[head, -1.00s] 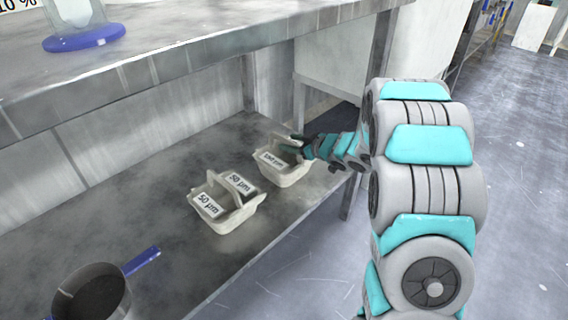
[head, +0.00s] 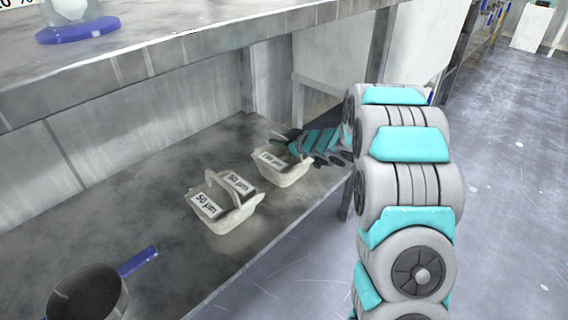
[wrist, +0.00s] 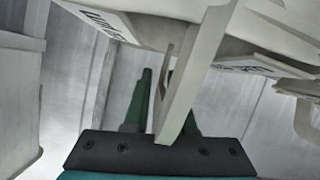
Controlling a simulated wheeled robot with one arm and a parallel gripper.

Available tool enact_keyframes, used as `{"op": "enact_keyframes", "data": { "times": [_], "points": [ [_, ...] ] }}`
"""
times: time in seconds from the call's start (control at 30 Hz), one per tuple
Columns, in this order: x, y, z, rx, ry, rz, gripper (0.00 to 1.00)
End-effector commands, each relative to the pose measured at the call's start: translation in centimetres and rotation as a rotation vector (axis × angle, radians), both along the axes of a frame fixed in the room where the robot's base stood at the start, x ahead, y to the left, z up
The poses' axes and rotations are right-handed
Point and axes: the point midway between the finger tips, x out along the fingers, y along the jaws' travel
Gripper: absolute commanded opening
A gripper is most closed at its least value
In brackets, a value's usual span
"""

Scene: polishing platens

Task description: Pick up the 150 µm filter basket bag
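The white filter basket (head: 290,176) at the back right of the lower shelf has a label that is hard to read, apparently 150 µm. My gripper (head: 286,137) is at its top by the handle, coming in from the right. In the wrist view the basket's pale handle bar (wrist: 196,82) runs down between the two dark green fingers (wrist: 168,112). The fingers look apart, with a gap to the left one; the right finger is partly hidden by the bar. The basket's rim and labels show above.
A second white basket (head: 228,219), labelled 50 µm, stands just left and in front on the shelf (head: 150,215). A dark pan (head: 88,293) with a blue handle is at the front left. The upper shelf (head: 190,52) overhangs. Open floor lies right.

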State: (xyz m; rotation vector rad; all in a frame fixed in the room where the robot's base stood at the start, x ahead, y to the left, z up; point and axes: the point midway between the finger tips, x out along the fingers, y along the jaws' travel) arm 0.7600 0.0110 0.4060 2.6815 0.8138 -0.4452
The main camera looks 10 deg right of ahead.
Motion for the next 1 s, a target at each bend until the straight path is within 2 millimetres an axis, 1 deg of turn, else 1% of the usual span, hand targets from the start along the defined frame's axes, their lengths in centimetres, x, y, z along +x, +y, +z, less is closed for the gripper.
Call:
{"op": "enact_keyframes", "data": {
  "times": [0.03,0.2,1.0],
  "points": [
    [0.0,-0.01,0.01,0.0,0.0,0.0,0.17],
    [-0.01,-0.01,-0.01,0.0,0.0,0.0,0.0],
    [-0.02,-0.01,-0.03,-0.001,0.001,0.0,0.0]
  ]
}}
